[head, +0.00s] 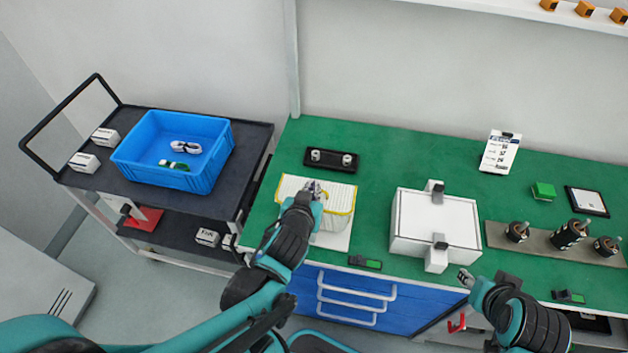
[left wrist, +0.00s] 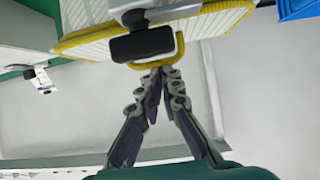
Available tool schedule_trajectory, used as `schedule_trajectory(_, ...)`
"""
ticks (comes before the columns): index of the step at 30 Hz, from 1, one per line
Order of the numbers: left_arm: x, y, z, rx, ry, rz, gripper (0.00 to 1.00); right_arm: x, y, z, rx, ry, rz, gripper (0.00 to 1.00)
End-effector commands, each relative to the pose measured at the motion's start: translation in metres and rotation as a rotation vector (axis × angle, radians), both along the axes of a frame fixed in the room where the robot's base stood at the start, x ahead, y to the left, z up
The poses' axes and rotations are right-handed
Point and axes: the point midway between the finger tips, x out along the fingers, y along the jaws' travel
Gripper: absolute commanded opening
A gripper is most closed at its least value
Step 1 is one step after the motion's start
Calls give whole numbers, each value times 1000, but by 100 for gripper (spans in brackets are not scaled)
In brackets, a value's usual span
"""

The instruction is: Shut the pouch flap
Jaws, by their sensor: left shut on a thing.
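The pouch (head: 340,197) is white and ribbed with yellow edging, and stands near the left front of the green bench. My left gripper (head: 316,188) is over its front and hides part of it. In the left wrist view a ribbed, yellow-edged panel (left wrist: 205,22) shows, with a black piece (left wrist: 143,44) and a yellow loop (left wrist: 179,48) at its edge. The left fingers (left wrist: 160,76) are closed together on the yellow loop. How far the flap is open is hard to tell. My right gripper (head: 467,278) is at the bench's front edge, apart from the pouch; its jaws are too small to read.
A white box (head: 413,220) with grey clasps stands right of the pouch. A black tray (head: 317,165) lies behind it. A blue crate (head: 200,172) sits on the cart at left. Black cylinders (head: 567,236) stand at right. The back middle of the bench is clear.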

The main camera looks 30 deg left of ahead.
Motion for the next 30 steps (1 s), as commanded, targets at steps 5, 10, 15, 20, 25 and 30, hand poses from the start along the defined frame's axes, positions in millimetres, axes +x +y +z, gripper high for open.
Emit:
schedule_trajectory(5,-10,0,-4,-12,24,9,0,0,0,-2,0,0,0,40)
schedule_trajectory(10,-8,1,14,-8,21,7,0,0,0,-1,0,0,0,40)
schedule_trajectory(15,-3,1,37,-4,14,5,0,0,0,0,0,0,0,40)
schedule_trajectory(20,1,1,61,-2,9,2,0,0,0,0,0,0,0,40)
schedule_trajectory(25,4,1,83,0,4,0,0,0,0,0,0,0,0,40)
schedule_trajectory(30,5,1,95,1,2,-2,0,0,0,0,0,0,0,40)
